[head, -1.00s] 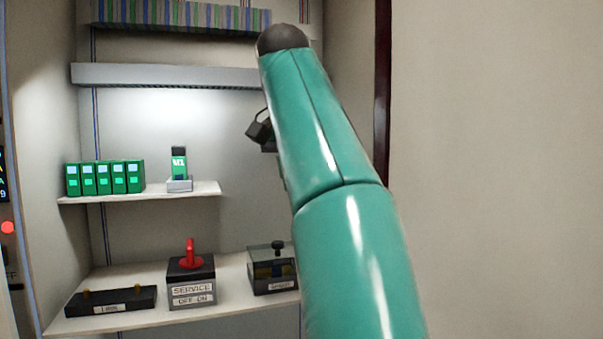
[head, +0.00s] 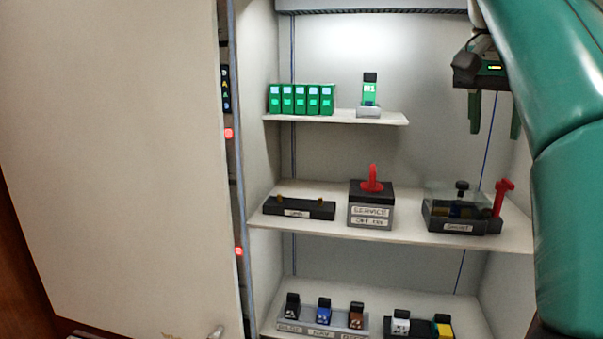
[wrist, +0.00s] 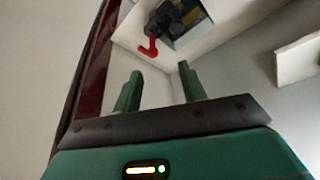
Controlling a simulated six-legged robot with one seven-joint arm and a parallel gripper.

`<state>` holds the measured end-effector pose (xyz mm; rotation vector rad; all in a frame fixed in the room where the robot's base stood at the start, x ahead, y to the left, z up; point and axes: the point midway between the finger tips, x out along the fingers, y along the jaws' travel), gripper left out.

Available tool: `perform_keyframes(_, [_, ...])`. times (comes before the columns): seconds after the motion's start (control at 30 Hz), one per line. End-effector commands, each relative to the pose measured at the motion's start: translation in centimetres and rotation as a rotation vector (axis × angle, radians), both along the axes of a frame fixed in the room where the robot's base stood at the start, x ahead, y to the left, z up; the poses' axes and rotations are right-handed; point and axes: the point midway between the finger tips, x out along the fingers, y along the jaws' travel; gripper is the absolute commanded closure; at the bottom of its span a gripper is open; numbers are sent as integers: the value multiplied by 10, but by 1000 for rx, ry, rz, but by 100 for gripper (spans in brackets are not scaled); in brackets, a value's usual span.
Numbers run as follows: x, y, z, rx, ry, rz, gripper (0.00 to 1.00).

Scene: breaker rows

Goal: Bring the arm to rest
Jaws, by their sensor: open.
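My gripper (head: 494,112) hangs at the upper right of the head view, fingers pointing down, in front of the cabinet's right side. Its two green fingers stand apart with nothing between them; they also show in the wrist view (wrist: 158,90). My green arm fills the right edge of the head view. Beyond the fingers in the wrist view is a red handle (wrist: 149,48). In the head view this red handle (head: 502,197) stands at the right of a clear-lidded box (head: 455,208), below and apart from my gripper.
The middle shelf (head: 405,228) bears a dark bar (head: 298,207) and a red-levered SERVICE switch (head: 371,204). Small coloured breakers (head: 324,312) sit below. An open door (head: 120,150) stands left.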

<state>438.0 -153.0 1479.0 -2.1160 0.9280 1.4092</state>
Motion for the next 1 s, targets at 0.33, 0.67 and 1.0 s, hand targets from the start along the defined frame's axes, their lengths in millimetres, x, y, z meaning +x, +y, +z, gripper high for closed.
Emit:
perform_keyframes(0.33, [-21, 53, -77, -22, -10, 305, 59])
perform_keyframes(0.67, [-66, 103, -190, -27, -39, 561, 59])
perform_keyframes(1.0, [-131, 145, -328, -26, -80, 770, 59])
